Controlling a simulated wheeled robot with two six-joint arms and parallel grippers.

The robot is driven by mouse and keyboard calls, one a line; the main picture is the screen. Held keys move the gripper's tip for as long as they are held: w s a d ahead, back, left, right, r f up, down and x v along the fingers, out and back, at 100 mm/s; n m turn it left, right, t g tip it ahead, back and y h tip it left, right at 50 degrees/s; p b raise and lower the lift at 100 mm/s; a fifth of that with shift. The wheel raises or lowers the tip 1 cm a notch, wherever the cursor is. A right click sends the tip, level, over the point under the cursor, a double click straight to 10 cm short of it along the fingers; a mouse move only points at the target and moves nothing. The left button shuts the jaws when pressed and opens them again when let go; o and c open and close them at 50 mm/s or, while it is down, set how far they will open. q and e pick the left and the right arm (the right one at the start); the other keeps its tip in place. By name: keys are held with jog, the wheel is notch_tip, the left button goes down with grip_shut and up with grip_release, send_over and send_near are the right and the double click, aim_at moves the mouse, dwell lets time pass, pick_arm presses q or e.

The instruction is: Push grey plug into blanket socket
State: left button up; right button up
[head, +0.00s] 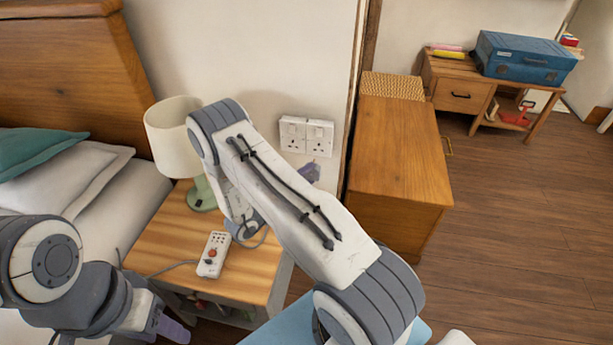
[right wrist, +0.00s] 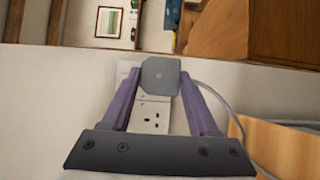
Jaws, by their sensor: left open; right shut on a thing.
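A white double wall socket (head: 306,135) with switches is on the wall above the nightstand, right of the lamp. In the right wrist view one socket face (right wrist: 152,118) shows bare. A grey plug (right wrist: 160,76) is between the purple fingers of my right gripper (right wrist: 162,88), which is shut on it. The plug covers part of the socket plate; I cannot tell whether it touches it. In the head view my right arm hides the plug, and a purple finger (head: 310,172) shows just below the socket. My left gripper (head: 172,327) is open at lower left, low beside the nightstand.
A white controller (head: 213,255) with a cable lies on the wooden nightstand (head: 165,245). A green-based lamp (head: 175,135) stands behind it. A grey cable (right wrist: 212,88) runs right from the plug. A wooden cabinet (head: 400,150) stands right of the socket; the bed is left.

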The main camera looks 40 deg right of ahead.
jog(key=shift+s+a+r+p, duration=0.1)
jog(key=shift+p, duration=0.2)
jog(key=shift+d, duration=0.2)
jog(key=shift+w+d+b, duration=0.65)
jog(key=shift+w+d, duration=1.1)
jog(key=shift+d, duration=0.1)
jog(key=shift+w+d, duration=0.15)
jog(key=shift+p, duration=0.3)
jog(key=shift+w+d+b, duration=0.55)
jog(key=shift+w+d, duration=0.6)
jog(key=shift+d, duration=0.2)
dwell(0.6)
